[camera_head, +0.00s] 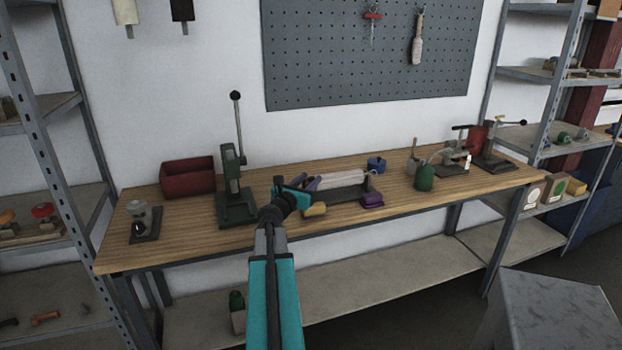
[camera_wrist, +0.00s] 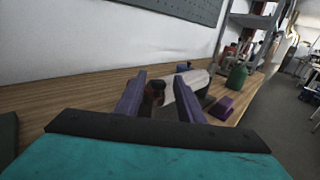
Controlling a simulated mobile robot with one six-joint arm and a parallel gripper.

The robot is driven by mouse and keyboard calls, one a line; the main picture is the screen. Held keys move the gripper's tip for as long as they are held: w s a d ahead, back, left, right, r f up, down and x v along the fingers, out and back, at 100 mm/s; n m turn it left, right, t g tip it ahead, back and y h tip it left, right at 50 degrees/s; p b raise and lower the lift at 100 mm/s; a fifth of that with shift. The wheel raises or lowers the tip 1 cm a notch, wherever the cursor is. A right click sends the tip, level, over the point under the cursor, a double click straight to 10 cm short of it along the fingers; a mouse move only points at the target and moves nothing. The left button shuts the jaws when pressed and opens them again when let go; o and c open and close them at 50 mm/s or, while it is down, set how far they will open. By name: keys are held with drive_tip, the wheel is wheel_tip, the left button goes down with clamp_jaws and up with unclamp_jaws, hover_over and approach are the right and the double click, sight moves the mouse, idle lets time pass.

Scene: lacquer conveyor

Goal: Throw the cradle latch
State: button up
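A dark cradle (camera_head: 350,194) sits on the wooden bench with a pale white cylinder (camera_head: 342,178) lying in it. The cylinder also shows in the wrist view (camera_wrist: 188,88). My gripper (camera_head: 311,184) is at the cradle's left end, its purple fingers pointing toward the cylinder. In the wrist view my gripper (camera_wrist: 158,84) has its fingers spread. A small dark brown part (camera_wrist: 154,93) shows between them, at the near end of the cylinder. I cannot tell whether it is the latch or whether the fingers touch it. My gripper hides part of the cradle's left end.
A yellow block (camera_head: 314,210) and a purple block (camera_head: 372,200) lie in front of the cradle. A blue pot (camera_head: 376,164) stands behind it. A green lever press (camera_head: 234,190) and red bin (camera_head: 188,177) stand left. A green can (camera_head: 424,178) stands right.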

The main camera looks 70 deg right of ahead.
drive_tip(key=shift+d, duration=0.9)
